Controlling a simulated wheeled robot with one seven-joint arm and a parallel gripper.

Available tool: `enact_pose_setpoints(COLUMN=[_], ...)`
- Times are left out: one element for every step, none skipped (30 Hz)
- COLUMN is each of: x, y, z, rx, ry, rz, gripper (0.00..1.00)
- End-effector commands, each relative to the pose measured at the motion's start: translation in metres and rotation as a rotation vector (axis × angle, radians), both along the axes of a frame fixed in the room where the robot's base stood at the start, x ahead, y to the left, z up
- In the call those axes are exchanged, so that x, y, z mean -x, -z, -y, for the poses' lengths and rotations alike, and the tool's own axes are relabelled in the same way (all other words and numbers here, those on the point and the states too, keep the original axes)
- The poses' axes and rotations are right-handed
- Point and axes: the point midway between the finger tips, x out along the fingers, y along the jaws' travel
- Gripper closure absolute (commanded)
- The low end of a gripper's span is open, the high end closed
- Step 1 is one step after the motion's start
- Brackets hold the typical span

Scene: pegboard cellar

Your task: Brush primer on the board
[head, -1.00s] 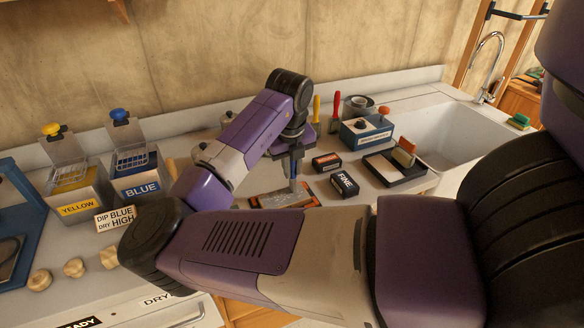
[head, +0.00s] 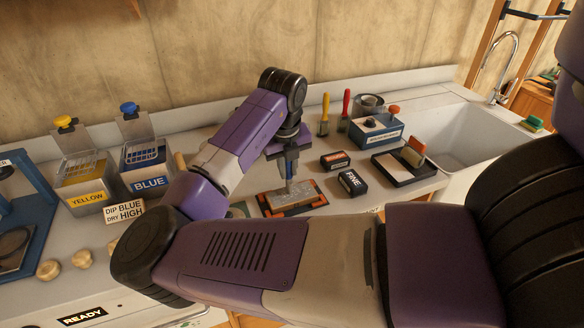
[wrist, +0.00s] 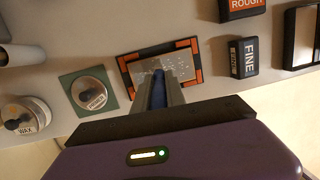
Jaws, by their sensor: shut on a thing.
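The board (head: 288,198) lies flat in an orange and black frame on the bench; its face is grey with pale specks and patches. It also shows in the wrist view (wrist: 180,68). My gripper (head: 289,182) points down over the board, shut on a slim blue-handled tool, seemingly the brush (wrist: 158,88). Its tip is at or just above the board's face; I cannot tell if it touches. The primer tin (wrist: 91,92) with a dark knob stands on a green mat (wrist: 74,104) left of the board. My arm mostly hides it in the head view.
A wax tin (wrist: 22,118) stands further left. ROUGH (head: 335,161) and FINE (head: 352,183) blocks lie right of the board, near a black tray (head: 398,172). Yellow (head: 88,196) and blue (head: 148,180) dip tanks stand left. A sink (head: 455,135) is at right.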

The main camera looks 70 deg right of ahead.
Motion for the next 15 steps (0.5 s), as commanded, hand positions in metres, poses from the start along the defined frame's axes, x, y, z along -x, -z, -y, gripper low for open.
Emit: enact_pose_setpoints(x=[0.001,0.002,0.003,0.004,0.006,0.007,0.009,0.01,0.012,0.013,0.014,0.014,0.015,0.015,0.016], y=[0.0,0.0,0.0,0.0,0.0,0.0,0.0,0.0,0.0,0.001,0.001,0.001,0.001,0.001,0.001], z=[0.001,0.001,0.003,0.004,0.005,0.006,0.008,0.009,0.01,0.011,0.012,0.012,0.013,0.013,0.014], rx=[0.0,0.0,0.001,0.001,0.001,0.001,0.001,0.001,0.001,0.001,0.0,0.0,0.0,0.0,0.0], ry=[0.001,0.001,0.002,0.002,0.002,0.002,0.003,0.003,0.002,0.002,0.001,0.001,0.001,0.001,0.001], rz=[0.0,0.0,0.0,0.0,0.0,0.0,0.0,0.0,0.0,0.0,0.0,0.0,0.0,0.0,0.0], gripper=[1.0,1.0,1.0,1.0,1.0,1.0,1.0,1.0,1.0,1.0,1.0,1.0,1.0,1.0,1.0])
